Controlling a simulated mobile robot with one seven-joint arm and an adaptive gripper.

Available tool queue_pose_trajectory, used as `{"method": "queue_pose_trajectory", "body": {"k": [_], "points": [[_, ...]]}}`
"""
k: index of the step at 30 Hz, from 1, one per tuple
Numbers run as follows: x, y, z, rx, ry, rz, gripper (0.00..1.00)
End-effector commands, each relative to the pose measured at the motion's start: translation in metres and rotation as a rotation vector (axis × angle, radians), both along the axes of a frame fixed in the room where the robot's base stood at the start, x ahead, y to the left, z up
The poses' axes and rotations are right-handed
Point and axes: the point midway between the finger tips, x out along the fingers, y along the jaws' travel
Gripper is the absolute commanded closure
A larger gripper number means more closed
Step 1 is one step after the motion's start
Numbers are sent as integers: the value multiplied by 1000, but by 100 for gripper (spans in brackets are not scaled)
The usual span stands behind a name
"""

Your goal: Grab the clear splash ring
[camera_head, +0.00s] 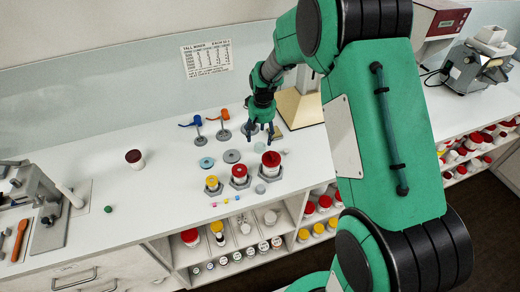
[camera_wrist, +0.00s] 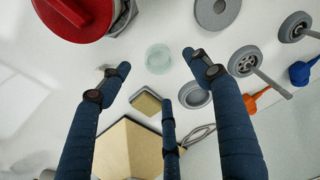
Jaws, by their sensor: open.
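The clear splash ring (camera_wrist: 158,58) is a pale, see-through round piece lying flat on the white bench in the wrist view. In the head view it looks like a faint pale disc (camera_head: 260,147) just below my gripper (camera_head: 260,134). My gripper (camera_wrist: 160,78) has dark blue fingers, spread open with nothing between them. In the wrist view the ring shows between and a little beyond the fingertips, apart from them. I cannot tell the exact height of the fingertips above the bench.
A large red-lidded jar (camera_wrist: 75,12) stands close to the ring. A grey disc (camera_head: 232,156), a teal disc (camera_head: 206,162) and smaller lidded jars are near. Blue- and orange-handled tools (camera_head: 223,118) stand behind. A tan block (camera_wrist: 128,148) lies under the fingers.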

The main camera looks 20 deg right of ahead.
Motion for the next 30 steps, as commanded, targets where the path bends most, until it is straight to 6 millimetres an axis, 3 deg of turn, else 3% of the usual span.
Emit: {"method": "queue_pose_trajectory", "body": {"k": [6,20,30], "points": [[2,0,-18,0,0,0,37],[3,0,-23,0,0,0,37],[8,-3,-58,0,0,0,37]]}}
